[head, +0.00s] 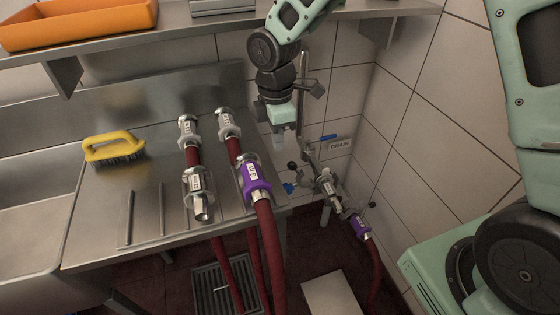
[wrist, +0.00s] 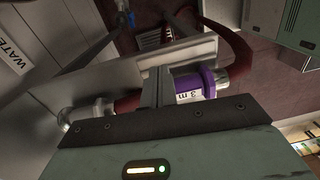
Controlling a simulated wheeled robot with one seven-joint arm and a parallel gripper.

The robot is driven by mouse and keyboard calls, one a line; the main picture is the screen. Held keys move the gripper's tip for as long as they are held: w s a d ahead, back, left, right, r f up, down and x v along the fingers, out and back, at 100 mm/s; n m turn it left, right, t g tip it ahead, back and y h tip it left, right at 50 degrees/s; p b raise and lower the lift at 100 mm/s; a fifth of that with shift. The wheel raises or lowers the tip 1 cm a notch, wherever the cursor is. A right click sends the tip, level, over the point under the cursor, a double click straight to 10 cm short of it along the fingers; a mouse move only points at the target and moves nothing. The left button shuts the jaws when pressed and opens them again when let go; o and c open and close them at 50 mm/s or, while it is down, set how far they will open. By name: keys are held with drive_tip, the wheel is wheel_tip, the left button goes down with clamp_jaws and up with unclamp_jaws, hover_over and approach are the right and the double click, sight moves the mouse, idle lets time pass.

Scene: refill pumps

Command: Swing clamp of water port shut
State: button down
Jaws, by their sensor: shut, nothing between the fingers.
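The water port is the metal pipe fitting (head: 326,184) low on the tiled wall at the right of the head view. A dark red hose with a purple collar (head: 358,226) leads from it; a purple collar marked 3 m (wrist: 194,86) shows in the wrist view. A lever with a black ball knob (head: 292,166) sticks out left of the fitting and looks like its clamp. I cannot tell how far it is swung. My gripper (head: 279,150) points down, shut and empty, just above and left of the knob. Its fingers (wrist: 158,82) show side by side in the wrist view, partly covering the collar.
A steel bench (head: 150,190) holds a yellow brush (head: 114,147) and several metal hose couplings. A second purple-collared hose (head: 256,180) hangs over its front edge. A shelf with an orange tray (head: 78,22) is above.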

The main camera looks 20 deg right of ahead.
drive_tip(key=w+d+f+n, duration=0.2)
drive_tip(key=w+d+f, duration=0.1)
drive_tip(key=w+f, duration=0.25)
drive_tip(key=f, duration=0.4)
drive_tip(key=f+p, duration=0.1)
drive_tip(key=f, duration=0.4)
drive_tip(key=shift+s+d, duration=0.15)
drive_tip(key=shift+d, duration=0.05)
drive_tip(key=shift+r+p, duration=0.15)
drive_tip(key=shift+p, duration=0.15)
